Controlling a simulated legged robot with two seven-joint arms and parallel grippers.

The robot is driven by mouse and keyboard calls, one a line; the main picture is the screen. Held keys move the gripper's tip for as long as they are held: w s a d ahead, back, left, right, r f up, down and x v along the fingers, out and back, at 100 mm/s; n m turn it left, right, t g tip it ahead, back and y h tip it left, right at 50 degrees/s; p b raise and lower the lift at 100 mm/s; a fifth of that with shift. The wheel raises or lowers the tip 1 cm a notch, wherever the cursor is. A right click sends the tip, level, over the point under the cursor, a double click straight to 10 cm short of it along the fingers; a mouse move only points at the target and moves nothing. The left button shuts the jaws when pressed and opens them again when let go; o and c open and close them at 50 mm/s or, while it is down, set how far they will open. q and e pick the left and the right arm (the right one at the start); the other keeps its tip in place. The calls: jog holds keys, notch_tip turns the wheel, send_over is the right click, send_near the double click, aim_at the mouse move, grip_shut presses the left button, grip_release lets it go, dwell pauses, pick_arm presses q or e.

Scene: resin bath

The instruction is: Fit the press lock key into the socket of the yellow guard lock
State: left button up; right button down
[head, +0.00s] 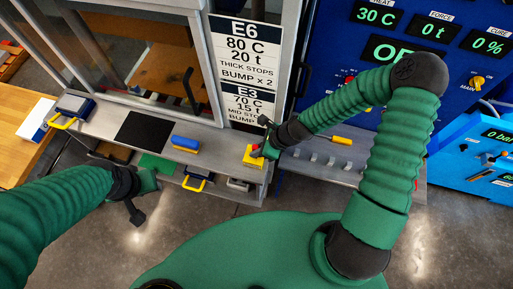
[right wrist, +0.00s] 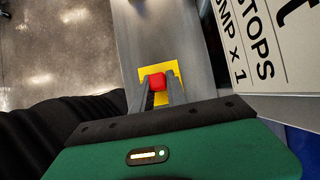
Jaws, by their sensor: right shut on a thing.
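The yellow guard lock (head: 252,157) sits near the right end of the grey ledge in front of the press. It also shows in the right wrist view (right wrist: 173,69), on the grey surface. My right gripper (head: 265,148) is at the lock, over it. In the right wrist view its two fingers are shut on a small red piece (right wrist: 157,80), which looks like the key's head. The red piece appears right over the yellow lock; its lower part and the socket are hidden, so I cannot tell how deep it sits. My left gripper (head: 143,192) hangs in front of the ledge, away from the lock; its jaws are unclear.
A sign (head: 240,65) stands behind the lock. A blue control panel (head: 330,60) rises at the right. The floor in front is clear.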

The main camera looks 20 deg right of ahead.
jog(key=shift+f, duration=0.3)
jog(key=c, duration=1.3)
grip_release()
jog(key=shift+o, duration=0.2)
jog(key=shift+d+r, duration=0.1)
jog(key=shift+s+d+r, duration=0.1)
jog(key=shift+d+r, duration=0.1)
jog(key=shift+r, duration=0.15)
jog(key=b+v, duration=0.1)
jog(key=v, duration=1.4)
jog(key=shift+r, duration=0.3)
jog(key=shift+s+d, duration=0.1)
jog(key=shift+d, duration=0.1)
